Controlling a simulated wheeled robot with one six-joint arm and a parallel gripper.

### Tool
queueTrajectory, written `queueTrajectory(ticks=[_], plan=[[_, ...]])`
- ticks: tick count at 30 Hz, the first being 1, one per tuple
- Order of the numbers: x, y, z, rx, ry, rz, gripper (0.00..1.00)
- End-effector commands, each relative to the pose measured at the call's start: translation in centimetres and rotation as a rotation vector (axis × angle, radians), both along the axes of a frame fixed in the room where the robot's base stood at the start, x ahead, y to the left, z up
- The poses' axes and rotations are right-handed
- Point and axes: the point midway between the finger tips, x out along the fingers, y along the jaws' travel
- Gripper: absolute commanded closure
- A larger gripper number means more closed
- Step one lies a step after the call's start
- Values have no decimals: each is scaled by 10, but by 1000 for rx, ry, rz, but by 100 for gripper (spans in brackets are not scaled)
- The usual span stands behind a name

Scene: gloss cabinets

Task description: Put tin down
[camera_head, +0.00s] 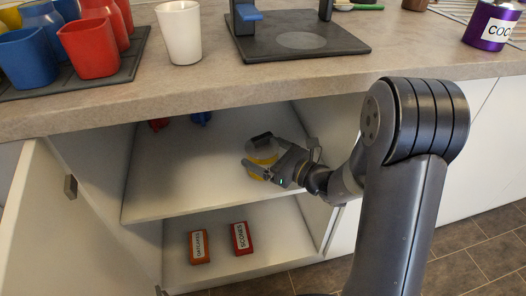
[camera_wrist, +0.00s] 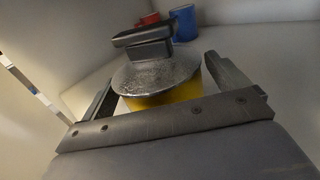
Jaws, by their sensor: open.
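A yellow tin (camera_head: 264,154) with a grey lid and a dark handle stands upright on the upper shelf (camera_head: 180,180) inside the open cabinet. My gripper (camera_head: 274,167) is at the tin, low over the shelf. In the wrist view, the tin (camera_wrist: 168,97) sits between the two spread fingers of my gripper (camera_wrist: 160,82), with its lid above them. The fingers are open, one on each side of the tin. The tin's base is hidden behind my gripper in the wrist view.
Red (camera_head: 158,124) and blue (camera_head: 201,118) items stand deeper on the shelf. Two labelled boxes, orange (camera_head: 199,247) and red (camera_head: 241,238), lie on the lower shelf. The countertop edge (camera_head: 240,89) overhangs the opening; an open door (camera_head: 45,220) stands at left. A purple tin (camera_head: 490,27) is on the counter.

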Motion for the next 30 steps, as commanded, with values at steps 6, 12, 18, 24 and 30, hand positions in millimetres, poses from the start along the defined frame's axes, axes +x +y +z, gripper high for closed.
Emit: queueTrajectory(ticks=[6, 12, 18, 24, 30], plan=[[-21, -36, 2, 0, 4, -8, 6], [-42, -67, 1, 1, 4, -8, 6], [-56, -87, 1, 0, 2, -4, 6], [-63, -95, 0, 0, 2, -2, 6], [-63, -96, 0, 1, 1, -1, 6]])
